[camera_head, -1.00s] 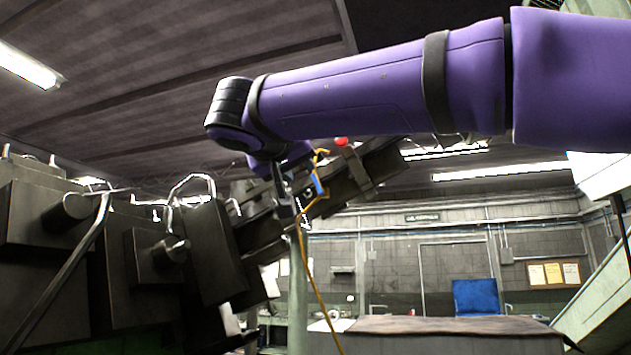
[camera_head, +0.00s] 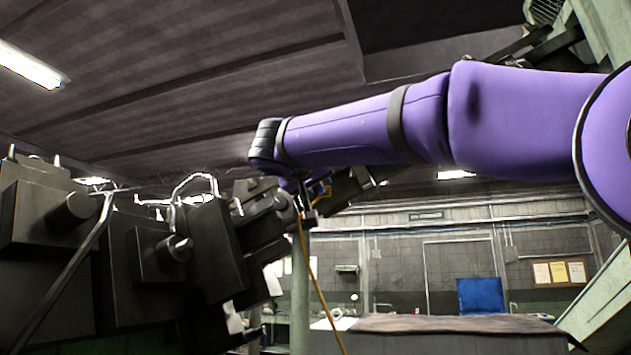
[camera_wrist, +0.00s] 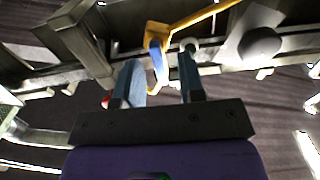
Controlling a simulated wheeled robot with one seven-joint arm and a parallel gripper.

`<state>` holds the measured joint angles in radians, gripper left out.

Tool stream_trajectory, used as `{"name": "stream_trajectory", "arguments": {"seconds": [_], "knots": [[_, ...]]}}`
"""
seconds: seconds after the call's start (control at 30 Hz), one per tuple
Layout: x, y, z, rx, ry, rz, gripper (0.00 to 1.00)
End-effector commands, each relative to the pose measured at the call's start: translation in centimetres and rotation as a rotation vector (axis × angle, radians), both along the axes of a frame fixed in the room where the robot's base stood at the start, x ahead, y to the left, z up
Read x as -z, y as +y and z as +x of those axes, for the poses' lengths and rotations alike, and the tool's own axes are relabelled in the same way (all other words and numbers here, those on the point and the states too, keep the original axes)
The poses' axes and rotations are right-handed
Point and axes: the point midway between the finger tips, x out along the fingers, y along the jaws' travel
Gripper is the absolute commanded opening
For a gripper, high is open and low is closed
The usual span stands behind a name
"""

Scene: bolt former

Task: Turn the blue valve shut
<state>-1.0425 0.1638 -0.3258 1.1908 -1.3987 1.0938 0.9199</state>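The blue valve lever (camera_wrist: 158,64) shows in the wrist view, attached to a yellow fitting (camera_wrist: 156,32) on the dark machine beam. My gripper (camera_wrist: 160,70) is open. In that picture the lever lies between its two fingers, with a gap on both sides; I cannot tell how deep it sits between them. In the head view my gripper (camera_head: 303,207) points down near the machine, and the blue lever is mostly hidden there.
A yellow pipe (camera_head: 316,285) runs down from the fitting. Dark machine blocks (camera_head: 155,255) stand at the left. A red knob (camera_wrist: 105,101) shows beside the left finger. A table (camera_head: 430,324) and a blue chair (camera_head: 481,294) stand farther back.

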Motion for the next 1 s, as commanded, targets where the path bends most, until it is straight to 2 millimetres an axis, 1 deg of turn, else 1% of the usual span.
{"name": "stream_trajectory", "arguments": {"seconds": [0.27,0.3,0.37,0.4,0.43,0.77,1.0], "knots": [[-0.01,-0.07,0.11,0.001,0.0,0.0,0.36],[-0.01,-0.07,0.11,0.001,0.0,0.0,0.27],[-0.01,-0.06,0.11,0.001,0.0,0.0,0.13],[-0.01,-0.06,0.11,0.001,0.0,0.0,0.04],[-0.01,-0.06,0.11,0.001,0.0,0.0,0.0],[0.02,-0.03,0.12,0.001,0.009,-0.026,0.0],[0.1,0.1,0.18,0.001,0.049,-0.137,0.0]]}}
